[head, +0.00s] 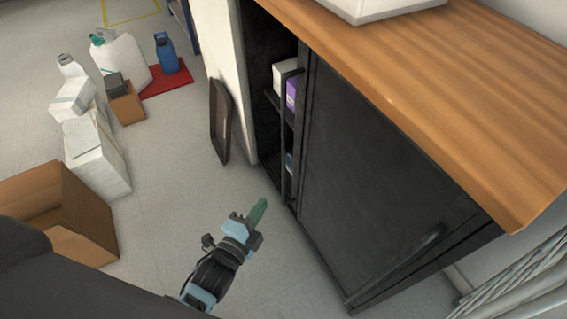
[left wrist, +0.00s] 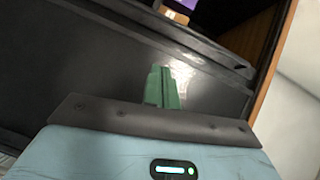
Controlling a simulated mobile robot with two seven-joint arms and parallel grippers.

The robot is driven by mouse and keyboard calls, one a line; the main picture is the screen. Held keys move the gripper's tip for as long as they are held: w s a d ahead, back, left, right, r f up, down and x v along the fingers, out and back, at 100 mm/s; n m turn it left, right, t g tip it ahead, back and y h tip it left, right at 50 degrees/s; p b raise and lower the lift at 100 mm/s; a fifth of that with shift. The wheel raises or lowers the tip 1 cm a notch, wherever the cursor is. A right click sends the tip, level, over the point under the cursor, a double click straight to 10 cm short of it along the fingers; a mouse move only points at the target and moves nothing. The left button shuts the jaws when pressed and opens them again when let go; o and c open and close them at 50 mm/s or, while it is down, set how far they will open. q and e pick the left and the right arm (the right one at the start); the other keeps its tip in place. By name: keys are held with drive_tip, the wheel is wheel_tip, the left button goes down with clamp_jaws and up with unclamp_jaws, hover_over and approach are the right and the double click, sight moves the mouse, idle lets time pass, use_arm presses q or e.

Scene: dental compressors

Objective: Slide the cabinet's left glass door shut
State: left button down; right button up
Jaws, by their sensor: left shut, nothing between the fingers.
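The black cabinet (head: 385,170) stands at the right under a wooden top. Its left part is open, showing shelves inside. A dark upright bar (head: 287,140) stands at the right side of this opening; I take it for the left door's edge. The rest of that door seems hidden behind the right dark panel. My left gripper (head: 257,212) is shut and empty, its green fingers low in front of the cabinet, apart from the bar. In the left wrist view its fingers (left wrist: 161,88) point at a dark panel (left wrist: 100,70). My right gripper is not in view.
White and purple boxes (head: 291,90) sit on a cabinet shelf. A dark tray-like panel (head: 219,122) leans at the cabinet's left end. White boxes (head: 97,155), an open cardboard box (head: 90,215) and jugs (head: 123,60) stand at the left. The floor between is clear.

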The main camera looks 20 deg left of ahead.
use_arm(q)
drive_tip(key=w+m+b, duration=0.1)
drive_tip(key=w, duration=0.1)
drive_tip(key=w+d+m+t+b, duration=0.1)
drive_tip(key=w, duration=0.1)
drive_tip(key=shift+w, duration=0.15)
drive_tip(key=w+b, duration=0.3)
drive_tip(key=w, duration=1)
drive_tip(key=shift+a+b, duration=0.2)
drive_tip(key=shift+b, duration=0.1)
drive_tip(key=shift+a, duration=0.1)
